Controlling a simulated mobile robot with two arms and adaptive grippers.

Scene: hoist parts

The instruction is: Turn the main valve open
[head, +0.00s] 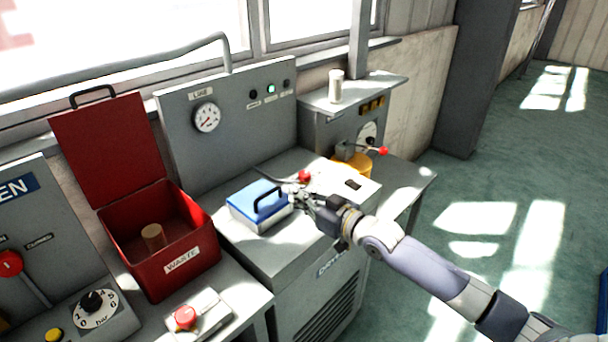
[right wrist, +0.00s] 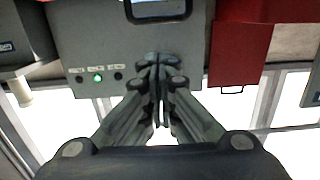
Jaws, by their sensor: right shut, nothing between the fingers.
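No label marks the main valve, so I cannot tell which control it is. A lever with a red ball end (head: 383,151) sticks out at the right box, above a yellow part. A red knob (head: 304,176) stands on the grey cabinet behind my right gripper. A red lever (head: 10,263) is on the left panel. My right gripper (head: 290,192) is shut and empty, at the right end of a blue-topped box with a dark handle (head: 256,203); I cannot tell whether they touch. Its closed fingers show in the right wrist view (right wrist: 160,70). My left gripper is out of view.
An open red bin (head: 165,270) with a wooden cylinder (head: 153,236) inside stands left of the cabinet. A gauge panel (head: 230,112) rises behind it. A white cylinder (head: 335,86) stands on the right box. A red push button (head: 186,317) sits in front.

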